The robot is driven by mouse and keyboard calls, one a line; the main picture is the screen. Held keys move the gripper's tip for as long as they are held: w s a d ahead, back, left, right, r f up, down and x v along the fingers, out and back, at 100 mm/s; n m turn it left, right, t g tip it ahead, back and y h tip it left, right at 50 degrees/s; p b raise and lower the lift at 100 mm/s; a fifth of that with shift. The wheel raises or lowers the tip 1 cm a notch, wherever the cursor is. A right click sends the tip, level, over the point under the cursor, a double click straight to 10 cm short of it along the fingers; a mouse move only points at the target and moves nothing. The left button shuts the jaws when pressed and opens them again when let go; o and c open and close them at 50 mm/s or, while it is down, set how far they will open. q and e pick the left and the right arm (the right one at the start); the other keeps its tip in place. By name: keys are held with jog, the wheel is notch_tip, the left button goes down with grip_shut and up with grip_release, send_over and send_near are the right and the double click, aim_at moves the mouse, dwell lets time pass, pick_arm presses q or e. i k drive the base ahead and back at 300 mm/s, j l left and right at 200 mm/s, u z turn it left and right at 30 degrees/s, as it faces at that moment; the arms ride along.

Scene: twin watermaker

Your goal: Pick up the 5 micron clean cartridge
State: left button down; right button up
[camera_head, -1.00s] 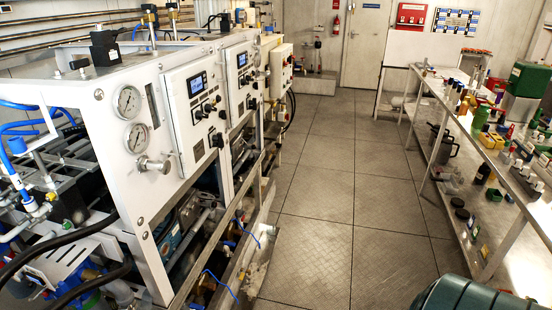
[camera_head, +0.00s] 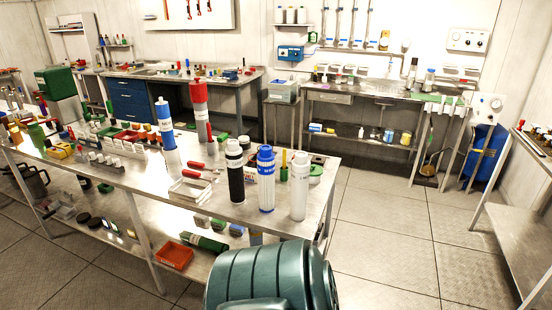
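Several upright cylinders stand on the steel bench (camera_head: 215,213). They are a white one with a blue top (camera_head: 166,125), a white one with a red top (camera_head: 200,112), a black one with a white top (camera_head: 236,178), a white one with blue bands (camera_head: 266,182) and a plain white one (camera_head: 299,187). The labels are too small to read, so I cannot tell which is the 5 micron clean cartridge. Neither of my grippers is in view.
A dark green ribbed drum-like thing (camera_head: 262,280) stands in front of the bench. A white tray (camera_head: 190,189) and red-handled tools (camera_head: 200,172) lie by the cylinders. Another table (camera_head: 510,215) is at the right edge. The floor between (camera_head: 395,225) is clear.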

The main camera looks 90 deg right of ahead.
aim_at(300, 168)
jog(key=z, duration=2.95)
jog(key=i+l+u, duration=0.1)
jog(key=l, duration=0.2)
jog(key=i+l+u, duration=0.1)
jog(key=l, duration=0.25)
jog(key=i, duration=0.1)
